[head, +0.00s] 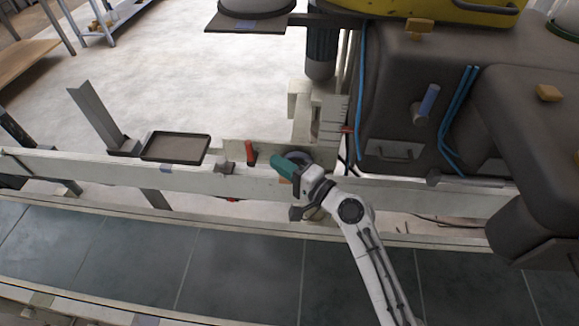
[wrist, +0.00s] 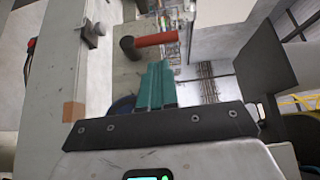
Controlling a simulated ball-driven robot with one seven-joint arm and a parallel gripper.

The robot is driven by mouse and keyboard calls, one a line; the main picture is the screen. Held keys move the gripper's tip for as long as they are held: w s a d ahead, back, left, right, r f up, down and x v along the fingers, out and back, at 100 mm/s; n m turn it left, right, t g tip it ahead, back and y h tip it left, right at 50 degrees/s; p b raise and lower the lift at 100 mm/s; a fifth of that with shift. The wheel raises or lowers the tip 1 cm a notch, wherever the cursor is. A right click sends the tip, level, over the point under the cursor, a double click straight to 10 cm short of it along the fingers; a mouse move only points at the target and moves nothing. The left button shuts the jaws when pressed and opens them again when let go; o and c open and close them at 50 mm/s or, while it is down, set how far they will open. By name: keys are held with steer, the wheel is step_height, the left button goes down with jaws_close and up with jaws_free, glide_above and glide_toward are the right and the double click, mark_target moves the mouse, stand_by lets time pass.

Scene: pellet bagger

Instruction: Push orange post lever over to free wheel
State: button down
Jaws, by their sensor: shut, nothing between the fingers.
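The orange post lever (head: 249,152) stands on the pale rail, just left of my gripper in the head view. In the wrist view the lever (wrist: 156,40) shows as an orange-red cylinder on a dark round pivot, lying across just beyond my fingertips. My gripper (head: 275,161) has teal fingers, shut together and empty; they also show in the wrist view (wrist: 154,68). A small gap seems to separate the fingertips from the lever. A dark, blue-tinged wheel (head: 299,156) sits behind my gripper, mostly hidden; its edge shows left of the fingers in the wrist view (wrist: 121,105).
A shallow dark tray (head: 146,157) stands on the rail to the left. A bulky dark machine (head: 410,70) with blue hoses fills the right. A pale upright bracket (head: 302,112) rises behind the wheel. Open floor lies beyond the rail.

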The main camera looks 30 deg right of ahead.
mark_target(251, 150)
steer(key=shift+x, duration=2.5)
steer(key=shift+w+a+p, duration=0.1)
steer(key=shift+p, duration=0.35)
steer(key=shift+a+r+p, duration=0.1)
steer(key=shift+r+p, duration=0.05)
steer(key=shift+p, duration=0.25)
